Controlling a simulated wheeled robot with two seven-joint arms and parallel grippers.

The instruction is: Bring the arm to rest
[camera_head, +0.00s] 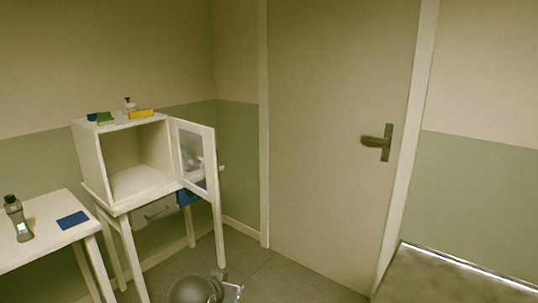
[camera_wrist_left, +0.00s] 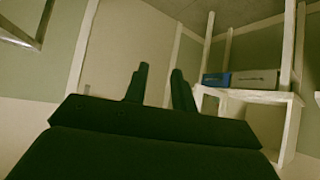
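My left gripper (camera_wrist_left: 159,86) shows in the left wrist view. Neither gripper can be made out in the head view. A dark bottle (camera_head: 18,218) with a pale label stands on the white table at the left edge of the head view, well apart from any gripper.
A white cabinet (camera_head: 93,165) stands with its glass door (camera_head: 197,160) open and its visible inside empty. Small items, including a yellow box (camera_head: 141,113), sit on top. A blue mat (camera_head: 73,219) lies on the white table (camera_head: 45,203). A closed grey door (camera_head: 335,130) is ahead.

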